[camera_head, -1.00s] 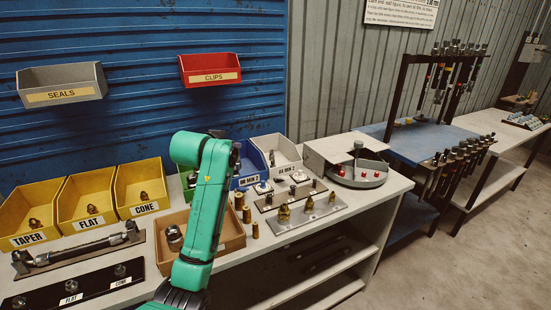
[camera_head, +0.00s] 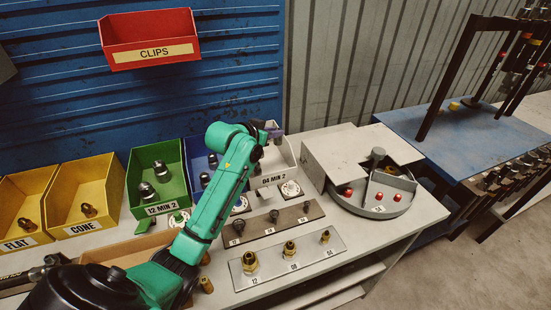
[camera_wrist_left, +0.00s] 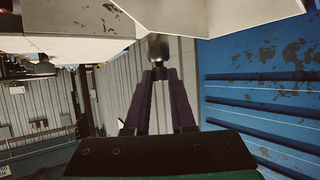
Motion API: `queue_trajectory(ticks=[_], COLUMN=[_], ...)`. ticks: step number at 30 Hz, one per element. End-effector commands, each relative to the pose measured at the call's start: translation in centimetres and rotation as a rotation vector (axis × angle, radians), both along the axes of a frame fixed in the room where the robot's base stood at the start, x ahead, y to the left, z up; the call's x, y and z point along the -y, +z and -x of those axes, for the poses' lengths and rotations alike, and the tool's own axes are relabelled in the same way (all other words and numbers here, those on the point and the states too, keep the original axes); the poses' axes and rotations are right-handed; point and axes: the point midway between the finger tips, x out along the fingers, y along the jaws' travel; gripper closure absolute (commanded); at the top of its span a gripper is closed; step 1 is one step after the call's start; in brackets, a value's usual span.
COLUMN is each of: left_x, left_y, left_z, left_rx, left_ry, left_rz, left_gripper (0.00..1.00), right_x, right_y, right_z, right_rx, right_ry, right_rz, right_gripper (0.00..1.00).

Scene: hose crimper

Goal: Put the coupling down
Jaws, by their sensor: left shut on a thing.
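My left gripper (camera_head: 275,131) is at the near side of the grey-white bin labelled 04 MIN 2 (camera_head: 268,181), over its opening in the head view. In the left wrist view its two dark fingers (camera_wrist_left: 159,78) are closed on a small shiny metal coupling (camera_wrist_left: 158,46) at their tips. The coupling is close to a pale bin wall (camera_wrist_left: 225,20) in that view; I cannot tell whether they touch. In the head view the coupling is too small and covered to make out clearly. My right gripper is not in view.
A green bin labelled 12 MIN 2 (camera_head: 167,209) holds dark fittings, with a blue bin (camera_head: 196,168) beside it. Brass fittings stand on a grey plate (camera_head: 327,248) in front, behind it a dark strip with posts (camera_head: 287,216). A round grey tray (camera_head: 395,203) stands right.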

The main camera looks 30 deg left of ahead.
Motion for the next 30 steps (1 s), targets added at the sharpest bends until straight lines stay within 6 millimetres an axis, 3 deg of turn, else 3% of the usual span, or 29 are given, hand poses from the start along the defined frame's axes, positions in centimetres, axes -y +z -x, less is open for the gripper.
queue_trajectory(ticks=[3, 5, 11, 15, 25, 26, 28, 30], left_x=[0.0, 0.0, 0.0, 0.0, -0.1, -0.1, -0.1, -0.1], left_y=[-3.9, -5.5, -8.9, -11.3, -11.9, -11.9, -11.9, -11.9], left_z=[0.1, 0.0, 0.0, -0.1, -0.1, -0.1, -0.1, -0.1], left_rx=[-0.007, -0.005, -0.003, -0.001, 0.002, 0.001, 0.001, 0.001], left_ry=[0.002, 0.002, 0.001, 0.002, 0.001, 0.001, 0.001, 0.001], left_rz=[0.004, 0.002, 0.0, 0.001, -0.002, -0.002, -0.002, -0.002], left_gripper=[1.0, 1.0, 1.0, 1.0, 1.0, 0.73, 0.47, 0.47], right_x=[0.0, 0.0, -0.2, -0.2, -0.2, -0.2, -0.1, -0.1], right_y=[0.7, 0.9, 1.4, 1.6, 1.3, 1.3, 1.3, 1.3], right_z=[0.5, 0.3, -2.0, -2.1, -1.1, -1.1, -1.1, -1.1], right_rx=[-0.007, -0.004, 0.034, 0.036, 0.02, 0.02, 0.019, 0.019], right_ry=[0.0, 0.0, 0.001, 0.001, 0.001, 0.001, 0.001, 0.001], right_rz=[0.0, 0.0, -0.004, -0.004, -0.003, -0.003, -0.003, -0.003], right_gripper=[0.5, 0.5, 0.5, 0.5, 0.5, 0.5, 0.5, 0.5])
